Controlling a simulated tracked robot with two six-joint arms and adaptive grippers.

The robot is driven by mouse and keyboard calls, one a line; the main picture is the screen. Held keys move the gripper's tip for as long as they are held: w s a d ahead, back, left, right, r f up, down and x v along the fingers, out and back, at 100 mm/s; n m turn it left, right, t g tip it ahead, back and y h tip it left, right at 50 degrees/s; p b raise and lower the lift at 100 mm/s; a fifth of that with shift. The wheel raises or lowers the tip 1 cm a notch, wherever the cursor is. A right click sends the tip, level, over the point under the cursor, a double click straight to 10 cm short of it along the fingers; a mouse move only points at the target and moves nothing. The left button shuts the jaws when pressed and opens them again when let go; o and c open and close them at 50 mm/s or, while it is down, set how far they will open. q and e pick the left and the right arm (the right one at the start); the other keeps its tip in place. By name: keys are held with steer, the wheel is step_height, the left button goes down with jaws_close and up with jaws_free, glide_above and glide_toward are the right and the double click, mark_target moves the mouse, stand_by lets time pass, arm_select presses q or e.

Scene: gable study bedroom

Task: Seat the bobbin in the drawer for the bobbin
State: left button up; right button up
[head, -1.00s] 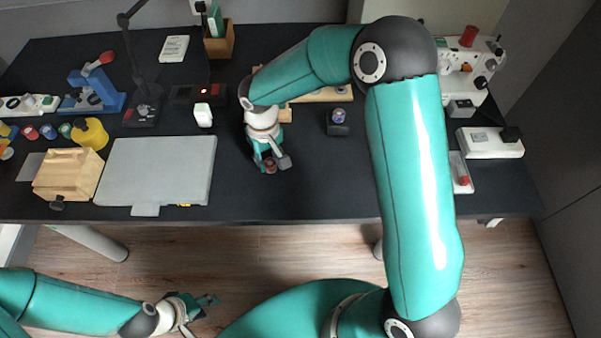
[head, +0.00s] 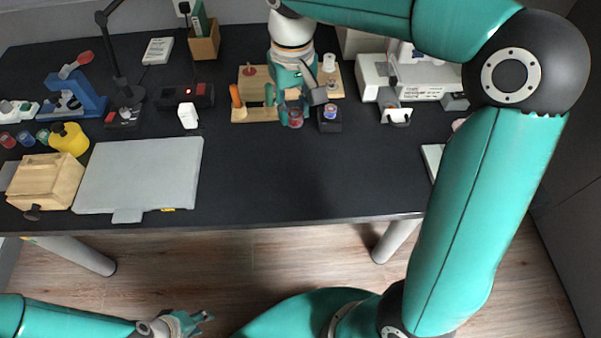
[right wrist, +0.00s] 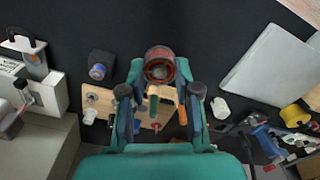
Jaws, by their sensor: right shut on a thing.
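The red bobbin (head: 295,118) is between the fingertips of my right gripper (head: 288,108), which is shut on it above the black desk. In the right wrist view the bobbin (right wrist: 160,66) shows its round end with a hollow centre, held between both fingertips (right wrist: 160,72). A small white drawer-like part (head: 397,115) with a dark opening stands at the front of a white labelled box (head: 425,90), to the right of the gripper; I cannot see inside it. My left gripper (head: 196,320) is open and empty, low at the bottom edge of the head view.
A black block with a blue spool (head: 329,117) stands close to the right of the held bobbin. A wooden board with pegs (head: 255,108) lies behind it. A grey flat panel (head: 140,175) and wooden box (head: 45,182) lie left. The front middle of the desk is clear.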

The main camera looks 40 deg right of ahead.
mark_target(296, 174)
step_height(296, 174, down, 19)
steer(key=shift+s+f+b, duration=0.1)
steer(key=shift+f+b, duration=0.05)
steer(key=shift+b, duration=0.75)
steer(key=shift+f, duration=0.15)
steer(key=o, duration=0.8)
